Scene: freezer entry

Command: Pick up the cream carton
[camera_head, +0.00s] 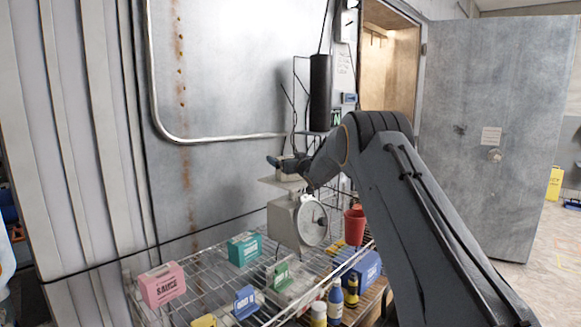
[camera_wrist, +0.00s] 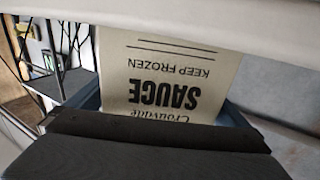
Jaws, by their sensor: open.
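The cream carton (camera_head: 287,177) sits on top of the white dial scale (camera_head: 297,222) in the head view, partly hidden by my gripper (camera_head: 288,163). In the wrist view the cream carton (camera_wrist: 180,68) fills the middle, its "SAUCE" and "KEEP FROZEN" print upside down. My gripper (camera_wrist: 165,112) is open at the carton's top end, with blue-grey edges showing on both sides of it. I cannot tell whether either finger touches the carton.
The scale stands on a wire shelf (camera_head: 213,285). A pink carton (camera_head: 162,285), a teal carton (camera_head: 244,249), a blue box (camera_head: 364,271) and a red bucket (camera_head: 355,226) are around it. A metal wall (camera_head: 225,110) rises close behind; a black cylinder (camera_head: 320,92) hangs nearby.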

